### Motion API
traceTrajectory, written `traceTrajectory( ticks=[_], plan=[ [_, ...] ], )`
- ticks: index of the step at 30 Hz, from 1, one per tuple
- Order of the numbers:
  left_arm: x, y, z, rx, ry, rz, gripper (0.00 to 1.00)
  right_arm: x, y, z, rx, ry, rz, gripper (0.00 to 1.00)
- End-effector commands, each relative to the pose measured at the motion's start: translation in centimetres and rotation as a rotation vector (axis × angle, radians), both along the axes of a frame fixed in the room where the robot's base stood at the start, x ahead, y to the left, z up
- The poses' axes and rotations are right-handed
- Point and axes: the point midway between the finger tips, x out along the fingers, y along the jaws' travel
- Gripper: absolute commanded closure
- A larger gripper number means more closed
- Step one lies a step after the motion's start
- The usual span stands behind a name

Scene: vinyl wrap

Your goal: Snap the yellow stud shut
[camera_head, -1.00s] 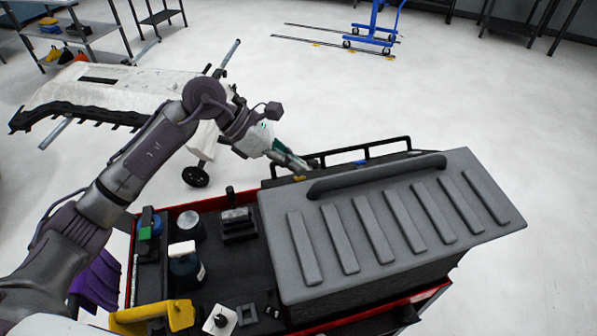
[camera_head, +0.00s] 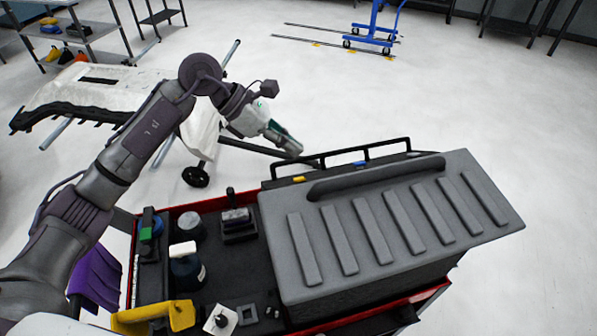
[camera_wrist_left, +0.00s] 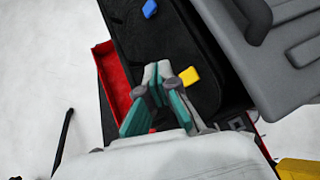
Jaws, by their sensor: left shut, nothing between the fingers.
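The yellow stud (camera_head: 299,179) sits on the black strip at the back edge of the cart, behind the grey ribbed lid. It also shows in the left wrist view (camera_wrist_left: 190,76), just right of my fingers. I cannot tell whether it is snapped shut. My left gripper (camera_head: 294,150) is shut and empty. In the head view it appears above the stud and apart from it. Its fingertips meet in the left wrist view (camera_wrist_left: 158,70). My right gripper is not in view.
A blue stud (camera_head: 360,163) sits farther right on the strip, by a black rail (camera_head: 367,149). The grey ribbed lid (camera_head: 385,225) fills the cart's right side. Bottles and a yellow tool (camera_head: 150,317) crowd its left. A white-covered stand (camera_head: 100,90) is behind, left.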

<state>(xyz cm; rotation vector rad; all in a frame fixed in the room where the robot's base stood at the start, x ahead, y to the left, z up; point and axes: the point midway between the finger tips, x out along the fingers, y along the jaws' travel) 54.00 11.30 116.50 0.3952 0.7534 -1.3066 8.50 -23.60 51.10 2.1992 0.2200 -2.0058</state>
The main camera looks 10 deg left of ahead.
Motion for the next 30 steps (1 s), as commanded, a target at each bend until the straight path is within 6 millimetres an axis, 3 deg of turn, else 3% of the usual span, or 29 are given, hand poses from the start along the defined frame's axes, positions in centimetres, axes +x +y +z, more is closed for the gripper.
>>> traceTrajectory(
  ticks=[9,25,30],
  plan=[
    [1.6,0.8,2.1,0.0,0.0,0.0,1.0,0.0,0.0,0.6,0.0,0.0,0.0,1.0],
    [1.6,0.8,2.2,-0.001,0.0,-0.001,1.0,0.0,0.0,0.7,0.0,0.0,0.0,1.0],
    [1.6,0.8,4.7,-0.001,-0.001,-0.001,1.0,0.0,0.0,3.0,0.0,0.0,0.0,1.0]
  ],
)
